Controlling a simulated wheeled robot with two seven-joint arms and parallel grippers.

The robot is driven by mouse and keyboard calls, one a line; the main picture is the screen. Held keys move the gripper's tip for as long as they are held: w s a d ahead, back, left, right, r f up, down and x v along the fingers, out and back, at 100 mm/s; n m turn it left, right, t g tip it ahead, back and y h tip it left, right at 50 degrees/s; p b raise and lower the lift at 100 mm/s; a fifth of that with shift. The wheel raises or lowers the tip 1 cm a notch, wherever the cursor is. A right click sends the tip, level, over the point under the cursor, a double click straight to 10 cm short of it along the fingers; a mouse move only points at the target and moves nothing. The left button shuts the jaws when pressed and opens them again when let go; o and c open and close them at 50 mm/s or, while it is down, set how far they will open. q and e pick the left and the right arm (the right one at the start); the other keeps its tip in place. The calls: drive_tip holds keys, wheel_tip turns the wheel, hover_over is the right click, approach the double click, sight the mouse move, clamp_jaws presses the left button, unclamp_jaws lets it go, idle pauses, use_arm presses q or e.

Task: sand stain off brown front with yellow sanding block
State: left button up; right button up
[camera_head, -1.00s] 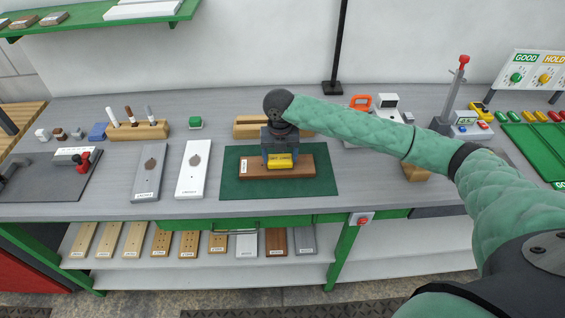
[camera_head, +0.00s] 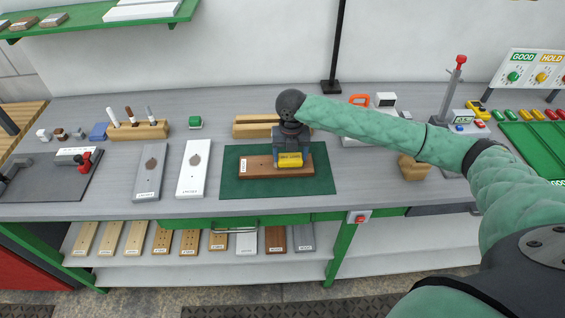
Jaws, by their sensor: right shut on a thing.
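The brown front (camera_head: 258,168) lies flat on a dark green mat (camera_head: 232,189) at the middle of the bench. A white label is at its left end. My right gripper (camera_head: 289,152) points down over the right half of the front. It is shut on the yellow sanding block (camera_head: 289,160), which appears to rest on the front's top face. I see no stain on the uncovered part of the front; the part under the block and gripper is hidden. My left gripper is not in view.
A white front (camera_head: 194,172) and a grey front (camera_head: 150,175), each with a dark spot, lie left of the mat. A wooden block (camera_head: 250,126) is behind it. A marker holder (camera_head: 140,131) and a lever press (camera_head: 447,105) stand farther out.

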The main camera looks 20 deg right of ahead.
sight(279, 157)
drive_tip(key=shift+w+a+f+p, duration=0.1)
drive_tip(key=shift+w+a+p, duration=0.2)
drive_tip(key=shift+a, duration=0.5)
drive_tip(key=shift+w+a+r+p, duration=0.15)
drive_tip(key=shift+a+p, duration=0.25)
drive_tip(key=shift+a, duration=0.4)
drive_tip(key=shift+w+a+f+p, duration=0.2)
drive_tip(key=shift+a+p, duration=0.15)
drive_tip(key=shift+a, duration=0.45)
drive_tip(key=shift+s+d+p, duration=0.15)
drive_tip(key=shift+d+p, duration=0.25)
drive_tip(key=shift+d, duration=0.25)
drive_tip(key=shift+s+d+p, duration=0.25)
drive_tip(key=shift+d+p, duration=0.1)
drive_tip(key=shift+d, duration=0.55)
drive_tip(key=shift+s+d+p, duration=0.25)
drive_tip(key=shift+d+p, duration=0.1)
drive_tip(key=shift+d, duration=0.5)
drive_tip(key=shift+w+a+p, duration=0.2)
drive_tip(key=shift+a+p, duration=0.1)
drive_tip(key=shift+a, duration=0.4)
drive_tip(key=shift+w+a+p, duration=0.15)
drive_tip(key=shift+a+p, duration=0.1)
drive_tip(key=shift+a, duration=0.4)
drive_tip(key=shift+w+a, duration=0.2)
drive_tip(key=shift+a, duration=0.35)
drive_tip(key=shift+w+a, duration=0.15)
drive_tip(key=shift+a, duration=0.35)
drive_tip(key=shift+p, duration=0.3)
